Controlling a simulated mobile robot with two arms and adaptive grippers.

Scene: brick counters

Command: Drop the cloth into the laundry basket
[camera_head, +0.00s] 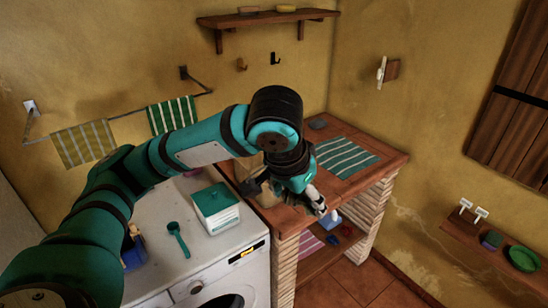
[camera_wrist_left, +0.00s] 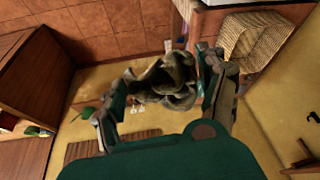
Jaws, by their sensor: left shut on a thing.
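My left gripper (camera_wrist_left: 168,98) shows in the left wrist view, its two fingers closed in on a crumpled dark olive-grey cloth (camera_wrist_left: 172,78). The cloth is bunched between the fingertips. In the head view my left gripper (camera_head: 318,205) hangs over the front edge of the wooden counter, and I cannot make out the cloth clearly there. A woven beige basket (camera_wrist_left: 252,40), likely the laundry basket, shows at the upper right of the left wrist view, apart from the cloth. My right gripper is not in view.
The washing machine (camera_head: 228,260) carries a green-and-white box (camera_head: 215,207) and a green scoop (camera_head: 177,238). A striped green cloth (camera_head: 343,156) lies flat on the wooden counter (camera_head: 385,160). Striped towels (camera_head: 83,143) hang on a wall rail. A wall shelf at right holds a green bowl (camera_head: 523,258).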

